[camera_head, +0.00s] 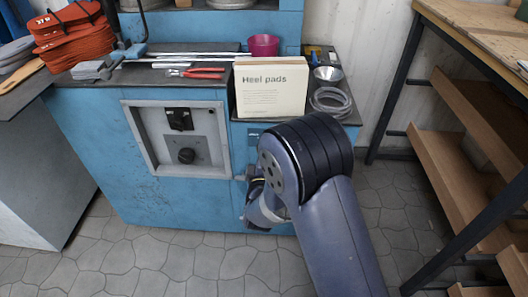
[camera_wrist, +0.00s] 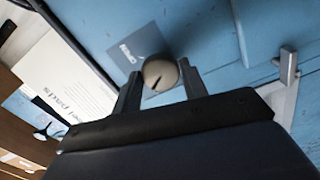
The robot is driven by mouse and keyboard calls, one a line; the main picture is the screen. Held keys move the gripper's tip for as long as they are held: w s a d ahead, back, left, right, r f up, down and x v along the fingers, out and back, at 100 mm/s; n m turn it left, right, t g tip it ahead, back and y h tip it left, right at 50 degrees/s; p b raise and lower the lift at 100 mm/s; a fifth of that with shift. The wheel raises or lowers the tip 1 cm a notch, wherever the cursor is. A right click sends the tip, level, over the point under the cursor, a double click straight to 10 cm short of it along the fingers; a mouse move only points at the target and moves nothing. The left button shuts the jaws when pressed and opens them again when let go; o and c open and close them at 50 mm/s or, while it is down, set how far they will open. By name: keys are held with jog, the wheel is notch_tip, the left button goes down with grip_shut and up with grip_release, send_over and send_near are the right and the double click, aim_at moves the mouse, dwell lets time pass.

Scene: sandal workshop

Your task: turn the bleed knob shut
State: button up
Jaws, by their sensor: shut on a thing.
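The bleed knob (camera_wrist: 160,75) is a round, beige-grey knob with a dark pointer line on its face, on the blue machine front in the wrist view. A small grey label plate (camera_wrist: 127,48) sits beside it; its lettering is too small to read surely. My gripper (camera_wrist: 159,82) has one finger on each side of the knob and is shut on it. The pointer line runs slantwise across the knob face. In the head view my arm hides the knob and most of the gripper, at the right part of the blue cabinet (camera_head: 95,150).
A recessed grey panel (camera_head: 215,165) holds a black switch (camera_head: 180,119) and a black knob (camera_head: 186,156). Above stand a Heel pads box (camera_head: 270,95), red pliers (camera_head: 200,73), a magenta cup (camera_head: 263,45) and a coiled hose (camera_head: 330,101). A wooden shelf rack (camera_head: 470,110) stands right.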

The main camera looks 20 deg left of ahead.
jog(key=shift+n+p, duration=0.4)
jog(key=shift+n, duration=0.8)
jog(key=o, duration=1)
jog(key=shift+c, duration=0.2)
jog(key=shift+s, duration=0.1)
jog(key=p+v, duration=0.1)
jog(key=v, duration=0.9)
jog(key=shift+s+p, duration=0.3)
jog(key=shift+w+d, duration=0.1)
jog(key=shift+w, duration=0.05)
